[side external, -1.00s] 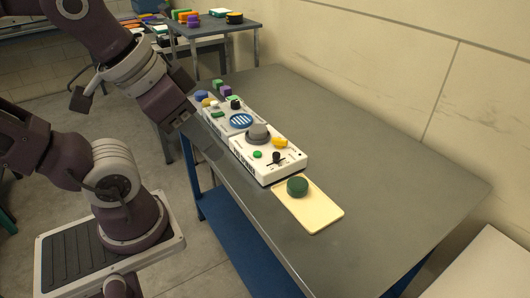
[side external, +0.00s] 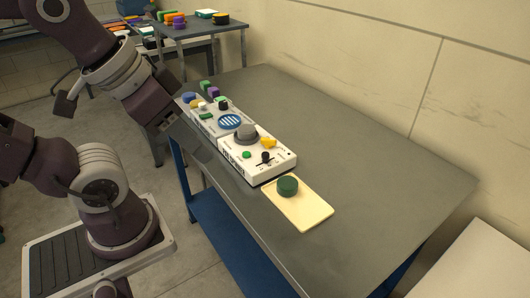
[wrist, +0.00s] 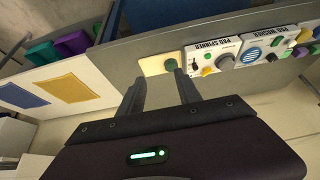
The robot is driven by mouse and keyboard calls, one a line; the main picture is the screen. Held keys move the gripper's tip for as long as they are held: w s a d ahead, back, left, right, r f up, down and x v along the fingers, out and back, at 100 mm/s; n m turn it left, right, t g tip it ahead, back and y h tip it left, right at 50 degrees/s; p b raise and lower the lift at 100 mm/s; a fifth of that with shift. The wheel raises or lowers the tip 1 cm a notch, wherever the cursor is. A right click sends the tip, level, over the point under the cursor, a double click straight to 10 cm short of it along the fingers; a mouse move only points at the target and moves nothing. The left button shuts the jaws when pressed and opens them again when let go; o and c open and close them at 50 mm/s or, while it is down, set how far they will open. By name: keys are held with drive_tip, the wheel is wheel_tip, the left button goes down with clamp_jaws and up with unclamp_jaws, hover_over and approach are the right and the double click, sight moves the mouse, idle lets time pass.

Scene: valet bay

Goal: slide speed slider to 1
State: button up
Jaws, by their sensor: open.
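The slider has a small black knob (side external: 266,157) on the near white control box (side external: 262,174). In the wrist view the box is labelled PAD SPINNER (wrist: 211,50), and the black knob (wrist: 194,64) is small there. I cannot read the slider's marks. The box also carries a green button (side external: 247,155), a grey dome (side external: 246,131) and a yellow part (side external: 268,142). My gripper (wrist: 160,80) is open and empty, with its two fingers apart. In the side view my gripper (side external: 198,143) is at the table's left edge, left of the box and clear of the knob.
A second white box (side external: 204,119) with a blue grille stands behind the first. A cream pad (side external: 304,212) with a dark green round piece (side external: 287,186) lies in front. Small coloured blocks (side external: 209,88) sit at the far end. The table's right side (side external: 370,170) is clear.

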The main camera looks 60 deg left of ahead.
drive_tip(key=w+a+n+g, duration=0.2)
drive_tip(key=w+a+n, duration=0.15)
drive_tip(key=w, duration=0.75)
drive_tip(key=n+g, duration=0.4)
drive_tip(key=n, duration=0.2)
hover_over(265, 153)
drive_tip(key=shift+m, duration=0.25)
wheel_tip(265, 153, down, 12)
drive_tip(key=shift+d+f, duration=0.1)
drive_tip(key=shift+f, duration=0.1)
wheel_tip(265, 153, down, 7)
drive_tip(key=shift+f, duration=0.1)
clamp_jaws()
